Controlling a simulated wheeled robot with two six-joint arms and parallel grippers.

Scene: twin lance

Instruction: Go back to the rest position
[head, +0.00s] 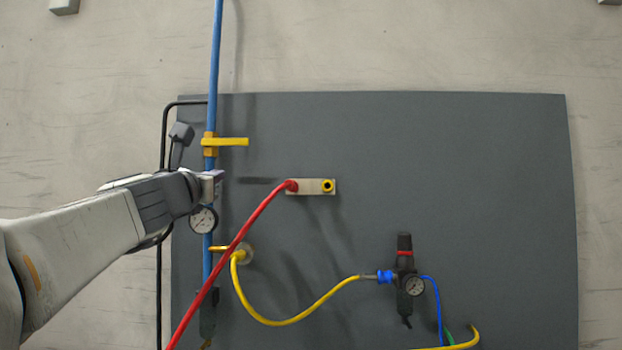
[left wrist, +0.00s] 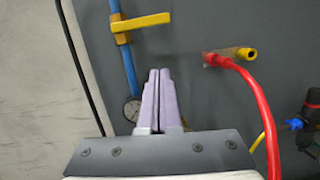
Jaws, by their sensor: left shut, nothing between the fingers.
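My left gripper (head: 216,184) reaches in from the left in the head view, in front of the blue pipe and just above a round gauge (head: 203,219). In the left wrist view its two pale fingers (left wrist: 158,75) lie together with nothing between them. The yellow valve handle (head: 232,142) sticks out sideways from the blue pipe (head: 215,60), above the gripper in the head view. A red hose (head: 240,235) ends at a small pale plate (head: 310,187) with a yellow-ringed port (head: 327,186). My right gripper is in neither view.
A grey panel (head: 480,170) stands against the pale wall (head: 400,50). A yellow hose (head: 290,322) runs to a black regulator (head: 405,280) with a gauge at the lower right. A black cable (head: 160,280) hangs at the panel's left edge. The panel's upper right is bare.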

